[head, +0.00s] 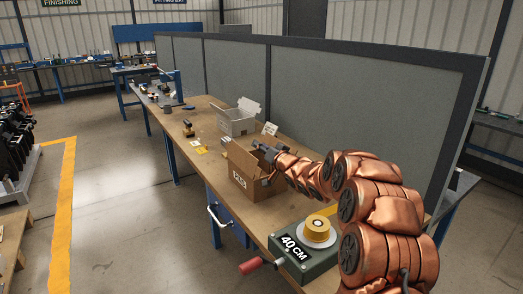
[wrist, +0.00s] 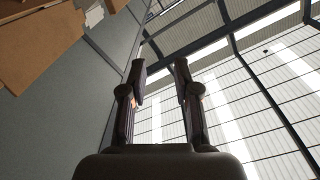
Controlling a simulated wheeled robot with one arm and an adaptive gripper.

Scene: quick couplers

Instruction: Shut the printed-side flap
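An open brown cardboard box (head: 255,185) stands on the long workbench, with white print on its left face. A brown flap (head: 241,158) stands raised at the box's left, printed side. Other flaps are partly hidden by my arm. My gripper (head: 259,145) is above the box's far side, near the raised flap; I cannot tell whether it touches any cardboard. In the wrist view, my gripper (wrist: 159,66) has its two fingers apart with nothing between them. Brown cardboard (wrist: 38,45) shows at the upper left there, clear of the fingers.
A green unit marked 40 CM (head: 305,252) with a yellow-topped disc and red handle is at the near end. A grey partition (head: 330,100) runs behind the workbench (head: 200,107). Yellow pieces lie left of the box.

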